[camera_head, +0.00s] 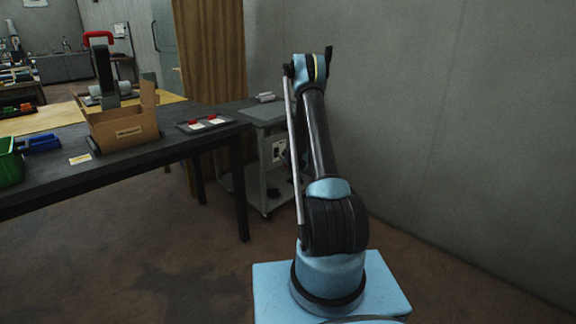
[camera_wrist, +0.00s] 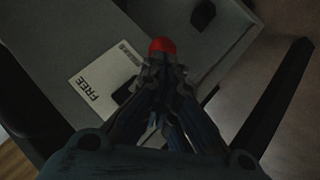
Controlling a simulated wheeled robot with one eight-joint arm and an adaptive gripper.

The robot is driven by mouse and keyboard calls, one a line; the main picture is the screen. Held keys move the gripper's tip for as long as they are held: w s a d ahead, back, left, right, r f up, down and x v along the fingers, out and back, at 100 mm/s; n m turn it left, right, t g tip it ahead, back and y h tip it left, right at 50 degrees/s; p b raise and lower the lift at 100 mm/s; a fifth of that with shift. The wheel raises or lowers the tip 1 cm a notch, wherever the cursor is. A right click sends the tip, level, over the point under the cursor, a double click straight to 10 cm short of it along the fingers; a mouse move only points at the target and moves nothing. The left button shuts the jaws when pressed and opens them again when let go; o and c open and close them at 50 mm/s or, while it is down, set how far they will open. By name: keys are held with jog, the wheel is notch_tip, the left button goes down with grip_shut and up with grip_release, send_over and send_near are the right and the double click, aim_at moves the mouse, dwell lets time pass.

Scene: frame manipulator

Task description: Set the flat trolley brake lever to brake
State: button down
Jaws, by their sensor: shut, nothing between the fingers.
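The flat trolley (camera_head: 262,114) is a grey cart standing past the table's right end, partly behind my arm. A white panel (camera_head: 279,149) shows on its side. In the wrist view, a white plate (camera_wrist: 92,82) reads "FREE" on a grey surface of the trolley. A round red knob (camera_wrist: 162,45), likely the brake lever's end, shows just beyond my fingertips. My gripper (camera_wrist: 161,62) is shut and empty, with its tips right by the knob. I cannot tell whether they touch it. The fingers hide the rest of the lever. My gripper is hidden in the head view.
A dark table (camera_head: 190,144) on the left carries a cardboard box (camera_head: 124,127), a panel with red buttons (camera_head: 206,124) and a green bin (camera_head: 10,165). A grey wall (camera_head: 450,110) closes off the right. A dark bar (camera_wrist: 275,100) runs right of my fingers.

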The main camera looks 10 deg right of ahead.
jog(key=shift+r, duration=0.7)
jog(key=shift+a+r, duration=0.1)
jog(key=s+d+r, duration=0.1)
jog(key=s+r, duration=0.1)
jog(key=s, duration=1)
jog(key=shift+s+d+r, duration=0.2)
jog(key=shift+s+r, duration=0.1)
jog(key=shift+s, duration=0.05)
